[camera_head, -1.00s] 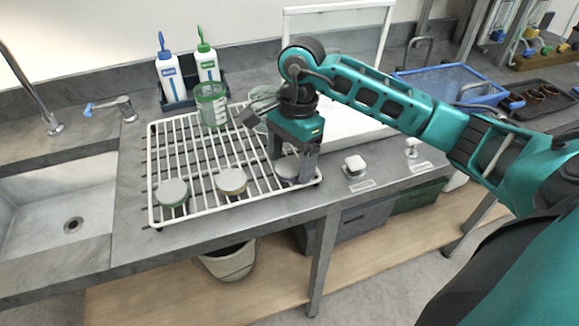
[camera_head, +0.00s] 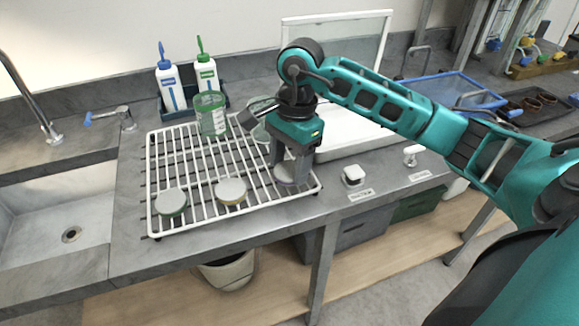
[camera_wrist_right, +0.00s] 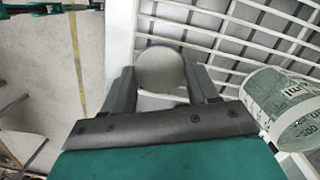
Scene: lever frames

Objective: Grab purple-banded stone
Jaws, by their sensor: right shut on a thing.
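My right gripper (camera_head: 291,172) is shut on a round grey-topped stone, the purple-banded stone (camera_head: 289,174), at the right end of the white wire rack (camera_head: 200,228). In the right wrist view the stone's pale round top (camera_wrist_right: 160,69) sits between the two fingers. Its band is mostly hidden by the fingers. I cannot tell whether it is clear of the rack. A green-banded stone (camera_head: 171,202) and a yellow-banded stone (camera_head: 231,190) lie apart on the rack, to the left. My left gripper is not in view.
A green beaker (camera_head: 211,115) stands at the back of the rack. Another clear vessel (camera_head: 262,130) is close behind my gripper. Two bottles (camera_head: 170,86) stand in a dark holder behind.

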